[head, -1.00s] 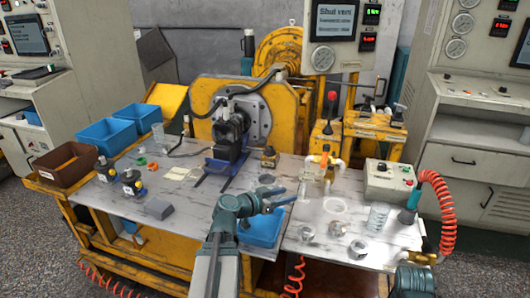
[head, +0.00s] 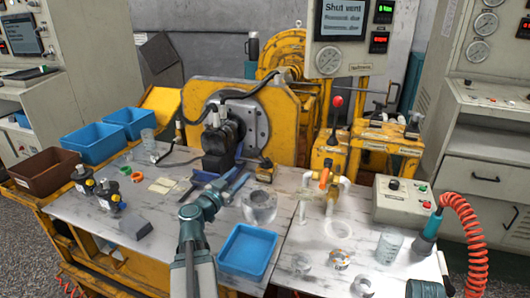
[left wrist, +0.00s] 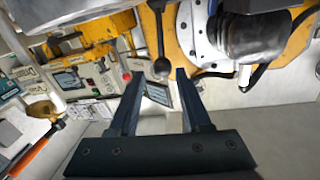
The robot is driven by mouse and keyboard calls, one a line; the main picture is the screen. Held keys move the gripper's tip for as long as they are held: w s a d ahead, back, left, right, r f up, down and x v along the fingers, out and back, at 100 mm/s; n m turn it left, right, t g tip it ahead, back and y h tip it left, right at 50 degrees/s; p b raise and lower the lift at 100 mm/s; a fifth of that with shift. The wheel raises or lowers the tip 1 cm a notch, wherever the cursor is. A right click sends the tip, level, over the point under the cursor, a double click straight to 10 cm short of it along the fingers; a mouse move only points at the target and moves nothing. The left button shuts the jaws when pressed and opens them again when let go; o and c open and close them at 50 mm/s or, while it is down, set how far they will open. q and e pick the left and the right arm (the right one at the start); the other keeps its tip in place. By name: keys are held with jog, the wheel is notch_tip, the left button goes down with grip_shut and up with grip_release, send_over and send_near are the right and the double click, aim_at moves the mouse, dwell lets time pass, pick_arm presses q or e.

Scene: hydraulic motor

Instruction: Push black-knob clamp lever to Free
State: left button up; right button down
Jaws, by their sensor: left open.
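My left gripper (head: 240,180) is open and empty, above the bench in front of the dark motor (head: 218,145). In the left wrist view my open fingers (left wrist: 158,76) point toward a lever with a dark ball knob (left wrist: 161,67). The knob shows between the fingertips, apart from them and farther off; the exact gap is unclear. The lever stands beside the yellow frame and the round bolted flange (left wrist: 196,40). In the head view I cannot clearly pick out this lever. A red-knob lever (head: 337,103) stands on a yellow block at the right. My right gripper is out of view.
White pipe fittings (head: 333,190) and a grey control box (head: 403,200) stand farther right. Blue bins (head: 95,142) are at the left.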

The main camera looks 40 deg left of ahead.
aim_at(259, 155)
pick_arm(q)
jog(key=w, duration=0.4)
jog(key=w+a, duration=0.1)
jog(key=w, duration=0.4)
jog(key=w+a, duration=0.1)
jog(key=w, duration=0.4)
jog(key=shift+w+a, duration=0.15)
jog(key=shift+a, duration=0.1)
grip_shut()
dwell(1.2)
